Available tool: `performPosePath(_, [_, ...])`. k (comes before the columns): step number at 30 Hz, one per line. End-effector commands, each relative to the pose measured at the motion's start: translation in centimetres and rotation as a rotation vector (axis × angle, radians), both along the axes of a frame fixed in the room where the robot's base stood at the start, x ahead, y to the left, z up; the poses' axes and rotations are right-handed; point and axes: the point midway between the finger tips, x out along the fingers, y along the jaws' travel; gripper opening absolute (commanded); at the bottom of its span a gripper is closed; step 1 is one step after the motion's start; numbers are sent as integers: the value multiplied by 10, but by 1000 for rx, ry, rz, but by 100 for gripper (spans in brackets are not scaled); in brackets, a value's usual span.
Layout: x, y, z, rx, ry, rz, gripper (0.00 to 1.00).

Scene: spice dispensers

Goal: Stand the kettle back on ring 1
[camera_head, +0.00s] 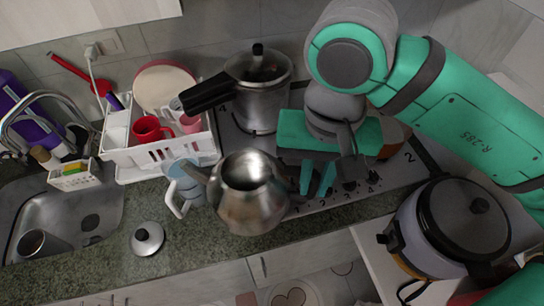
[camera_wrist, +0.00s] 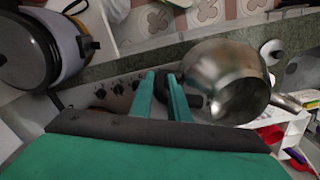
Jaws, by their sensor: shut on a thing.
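The steel kettle (camera_head: 250,200) is open at the top, its spout pointing left, and appears raised over the counter at the hob's front left edge. My gripper (camera_head: 318,190) is at the kettle's right side. In the wrist view its fingers (camera_wrist: 165,90) are shut on the kettle's dark handle, beside the kettle body (camera_wrist: 225,80); the handle is mostly hidden. The hob (camera_head: 330,198) has a row of knobs along its front. Ring 1 is not visible as such; my arm and the kettle cover part of the hob.
A pressure cooker (camera_head: 262,100) stands at the hob's back left. A blue-grey mug (camera_head: 183,185) is close left of the kettle. A loose lid (camera_head: 148,238) lies on the counter. A white dish rack (camera_head: 160,150) and sink (camera_head: 75,218) are left; a rice cooker (camera_head: 440,240) is right.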

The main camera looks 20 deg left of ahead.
Motion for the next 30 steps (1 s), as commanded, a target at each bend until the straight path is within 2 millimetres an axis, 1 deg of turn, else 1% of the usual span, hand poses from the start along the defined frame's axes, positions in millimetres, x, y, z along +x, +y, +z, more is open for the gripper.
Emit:
performPosePath(2, [3,1,-1,2,1,-1,0])
performPosePath(5, [15,3,-7,2,2,-1,0])
performPosePath(16, [89,20,-40,3,3,1,0])
performPosePath(18, [98,22,-53,2,4,0,0])
performPosePath(24, [121,26,-80,2,1,2,0])
performPosePath(30, [130,27,-91,2,0,1,0])
